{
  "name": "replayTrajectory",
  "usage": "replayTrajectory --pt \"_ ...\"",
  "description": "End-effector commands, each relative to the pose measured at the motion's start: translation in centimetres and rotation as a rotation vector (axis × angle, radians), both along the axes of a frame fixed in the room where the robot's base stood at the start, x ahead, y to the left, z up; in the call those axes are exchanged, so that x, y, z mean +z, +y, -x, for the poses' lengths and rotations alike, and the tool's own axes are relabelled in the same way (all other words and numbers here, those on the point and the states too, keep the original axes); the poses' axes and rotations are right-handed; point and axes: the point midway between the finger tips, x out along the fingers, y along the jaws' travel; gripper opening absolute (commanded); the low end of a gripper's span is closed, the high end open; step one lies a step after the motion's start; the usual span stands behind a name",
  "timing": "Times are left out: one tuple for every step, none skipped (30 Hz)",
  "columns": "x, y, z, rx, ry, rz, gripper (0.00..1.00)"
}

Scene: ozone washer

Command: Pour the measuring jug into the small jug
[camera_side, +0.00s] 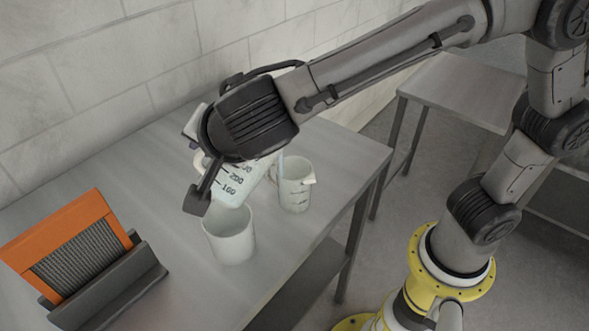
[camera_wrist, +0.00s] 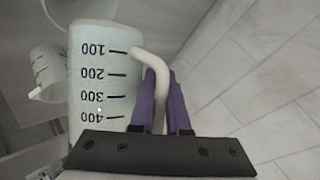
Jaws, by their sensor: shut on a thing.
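The measuring jug (camera_side: 237,178) is whitish and translucent with black graduations. It leans in the side view, its low marks toward the table, close to a plain white cup. In the wrist view the measuring jug (camera_wrist: 100,85) shows marks from 100 to 400, upside down. My gripper (camera_wrist: 164,85) has purple fingers shut on its pale handle. The small jug (camera_side: 293,187), with a spout and dark marks, stands upright to the right in the side view. It shows at the left in the wrist view (camera_wrist: 47,75). The jug's rim and contents are hidden.
The plain white cup (camera_side: 230,238) stands upright on the grey table (camera_side: 170,200), in front of the measuring jug. An orange-framed panel (camera_side: 75,250) sits in a dark holder (camera_side: 110,290) at the left. A pale block wall (camera_side: 100,75) runs behind the table.

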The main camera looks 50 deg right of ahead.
Motion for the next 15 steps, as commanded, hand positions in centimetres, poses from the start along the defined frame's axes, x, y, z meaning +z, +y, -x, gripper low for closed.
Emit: replayTrajectory --pt "0.07 -0.05 -0.01 0.0 -0.002 -0.006 0.0" --pt "0.07 -0.05 -0.01 0.0 -0.003 -0.008 0.0" --pt "0.08 -0.05 0.0 0.0 -0.004 -0.011 0.0" --pt "0.09 -0.06 -0.01 0.0 -0.004 -0.013 0.0" --pt "0.09 -0.09 0.0 0.0 -0.004 -0.015 0.0" --pt "0.1 -0.12 0.01 0.0 -0.005 -0.017 0.0" --pt "0.12 -0.12 0.01 0.0 -0.006 -0.019 0.0" --pt "0.13 -0.13 0.01 0.0 -0.005 -0.02 0.0" --pt "0.14 -0.14 0.01 0.0 -0.006 -0.023 0.0" --pt "0.14 -0.15 0.01 0.0 -0.007 -0.025 0.0" --pt "0.15 -0.14 0.02 0.0 -0.007 -0.026 0.0" --pt "0.16 -0.16 0.01 0.0 -0.008 -0.028 0.0" --pt "0.16 -0.17 0.01 -0.001 -0.007 -0.03 0.0" --pt "0.16 -0.18 0.01 0.0 -0.008 -0.031 0.0" --pt "0.17 -0.19 0.02 -0.001 -0.008 -0.034 0.0"
